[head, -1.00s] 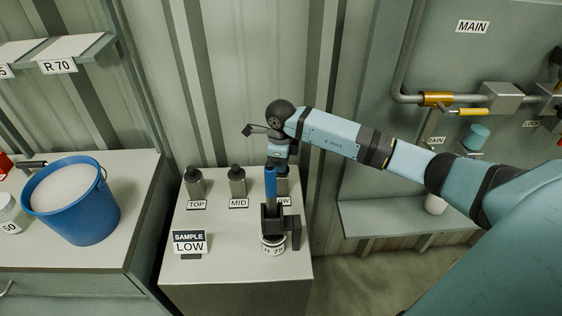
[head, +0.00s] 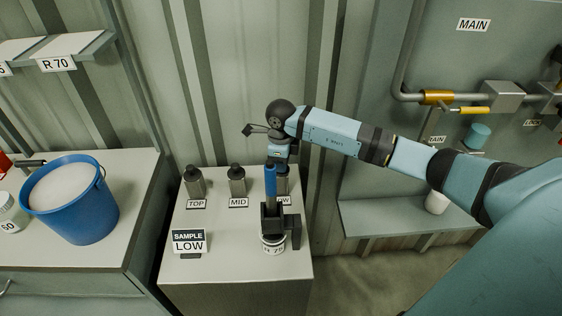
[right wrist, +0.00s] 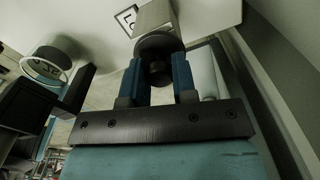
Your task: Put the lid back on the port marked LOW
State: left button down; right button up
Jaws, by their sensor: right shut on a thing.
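My right gripper (head: 281,152) is over the right-hand port of the row, at the LOW label (head: 284,201). In the right wrist view its two blue fingers (right wrist: 158,74) are shut on the knob of the dark lid (right wrist: 158,46). The lid lines up with the grey neck of the LOW port (right wrist: 153,15) and appears to sit at its end; I cannot tell whether it is fully seated. In the head view the lid is hidden. A blue-handled dark tool (head: 271,187) partly covers the port and label. My left gripper is not in view.
The tool stands at a white jar (head: 273,247) near the cabinet's front. The TOP port (head: 195,184) and MID port (head: 237,184) wear dark lids. A SAMPLE LOW sign (head: 190,242) stands front left. A blue bucket (head: 82,212) is on the left counter.

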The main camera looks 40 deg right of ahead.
jog(key=o, duration=1.5)
jog(key=shift+c, duration=0.2)
jog(key=shift+r+p, duration=1.95)
jog(key=shift+r, duration=1.55)
grip_shut()
